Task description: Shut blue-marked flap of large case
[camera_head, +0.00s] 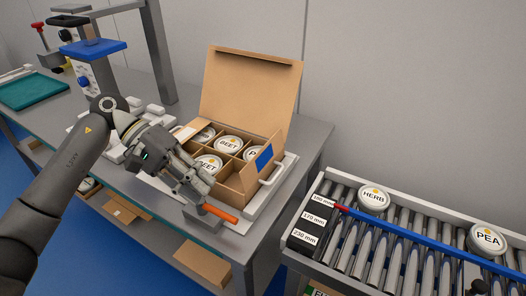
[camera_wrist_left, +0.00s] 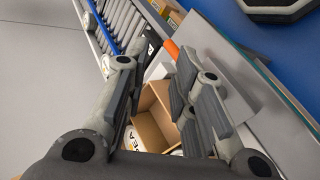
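The large case (camera_head: 229,190) is a brown cardboard box with dividers on the table. Its blue-marked flap (camera_head: 264,158) stands up, open, on the right side. A tall flap (camera_head: 250,88) stands open at the back, and a smaller flap (camera_head: 192,129) is raised at the left. Lidded tubs, two reading BEET (camera_head: 228,145), sit in compartments; the front right compartment looks empty. My left gripper (camera_head: 208,187) is at the case's front left, fingers apart with nothing between them. The left wrist view shows its spread fingers (camera_wrist_left: 158,78) with cardboard beyond. My right gripper is not identifiable.
A white tray (camera_head: 284,168) with handles lies under the case. An orange-handled tool (camera_head: 219,213) is at the front table edge. A roller conveyor (camera_head: 375,247) at the right carries HERB (camera_head: 373,198) and PEA (camera_head: 487,237) tubs. A blue-topped device (camera_head: 94,50) stands at the left.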

